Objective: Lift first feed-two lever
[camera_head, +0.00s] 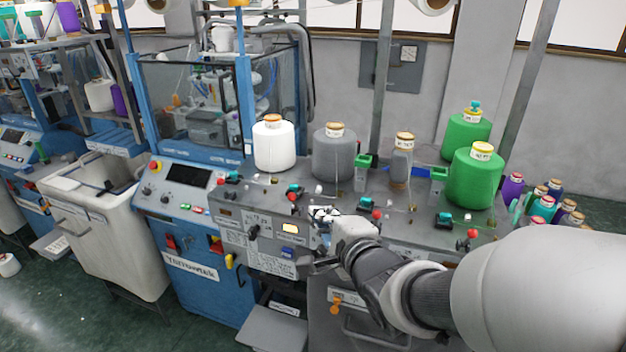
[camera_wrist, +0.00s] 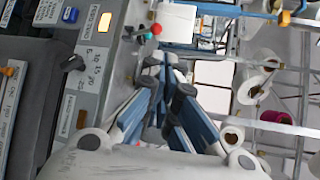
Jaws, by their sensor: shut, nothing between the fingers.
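Small feed units with red knobs and teal parts stand in a row on the grey table (camera_head: 330,188). One unit (camera_head: 293,192) is just left of my gripper and another (camera_head: 366,204) is just right of it. I cannot tell which lever is the first feed-two lever. My gripper (camera_head: 325,215) is at the table's front edge, above the labelled grey panel (camera_head: 262,240). It is shut and empty. In the wrist view its fingers (camera_wrist: 163,70) point up the picture. A red knob (camera_wrist: 156,29) with a teal part shows just beyond the fingertips, apart from them.
A white cone (camera_head: 273,148), a grey cone (camera_head: 335,155) and green cones (camera_head: 475,178) stand on the table behind the feed units. A thin grey post rises there. The blue control machine (camera_head: 190,195) is to the left. My arm covers the lower right.

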